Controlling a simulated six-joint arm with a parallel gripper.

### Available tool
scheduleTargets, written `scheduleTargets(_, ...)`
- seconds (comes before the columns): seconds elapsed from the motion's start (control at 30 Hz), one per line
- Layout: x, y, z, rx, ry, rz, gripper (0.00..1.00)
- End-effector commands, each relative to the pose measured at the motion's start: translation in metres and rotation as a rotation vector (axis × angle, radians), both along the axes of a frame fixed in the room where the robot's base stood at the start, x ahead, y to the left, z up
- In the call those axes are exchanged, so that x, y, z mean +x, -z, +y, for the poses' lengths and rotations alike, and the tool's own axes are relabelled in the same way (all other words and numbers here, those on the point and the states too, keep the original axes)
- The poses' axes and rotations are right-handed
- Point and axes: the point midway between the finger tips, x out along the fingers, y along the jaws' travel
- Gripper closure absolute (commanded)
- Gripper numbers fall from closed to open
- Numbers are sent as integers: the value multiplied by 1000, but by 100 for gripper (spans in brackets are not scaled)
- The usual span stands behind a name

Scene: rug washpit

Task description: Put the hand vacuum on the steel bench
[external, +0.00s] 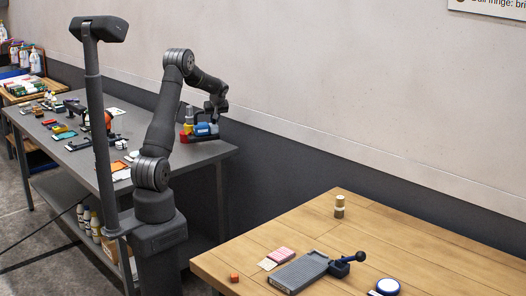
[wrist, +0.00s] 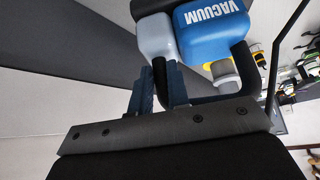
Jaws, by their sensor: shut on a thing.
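The hand vacuum (external: 203,129) is blue and grey, with "VACUUM" lettering in the wrist view (wrist: 212,35). It is at the right end of the grey steel bench (external: 212,151), near the wall. My gripper (external: 214,117) is above it, reaching down. In the wrist view my gripper (wrist: 163,88) is shut on the vacuum's black handle. The vacuum's underside is hidden, so I cannot tell whether it touches the bench top.
A red and yellow item (external: 187,127) stands close beside the vacuum. Several small tools and parts cover the bench's left and middle.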

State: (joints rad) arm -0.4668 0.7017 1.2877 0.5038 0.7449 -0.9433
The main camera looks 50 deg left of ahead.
Motion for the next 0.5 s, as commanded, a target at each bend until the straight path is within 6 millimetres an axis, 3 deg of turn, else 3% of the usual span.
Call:
scheduleTargets(0.23,0,11,9,1,2,1,100)
scheduleTargets(0.5,0,44,9,1,2,0,100)
